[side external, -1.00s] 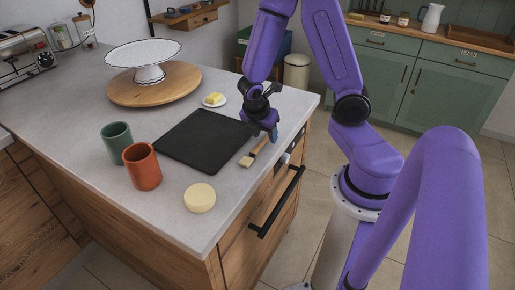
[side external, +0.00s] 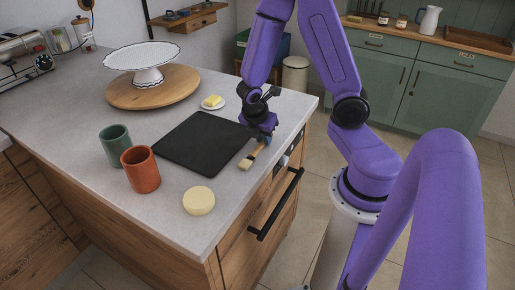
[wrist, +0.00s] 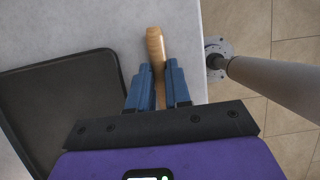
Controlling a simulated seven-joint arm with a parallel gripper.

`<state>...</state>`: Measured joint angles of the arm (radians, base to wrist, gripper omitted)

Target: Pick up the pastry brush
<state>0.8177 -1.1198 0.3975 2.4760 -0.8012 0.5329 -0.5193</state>
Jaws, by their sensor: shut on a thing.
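The pastry brush (side external: 252,158) has a wooden handle and pale bristles. The bristles are hidden in the wrist view. I cannot tell whether the brush is clear of the counter.
A green cup (side external: 115,142), an orange cup (side external: 141,170) and a pale round item (side external: 198,201) stand at the near side. Butter on a dish (side external: 213,102) and a cake stand (side external: 143,58) on a wooden board are further back. A drawer handle (side external: 276,206) juts out below the edge.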

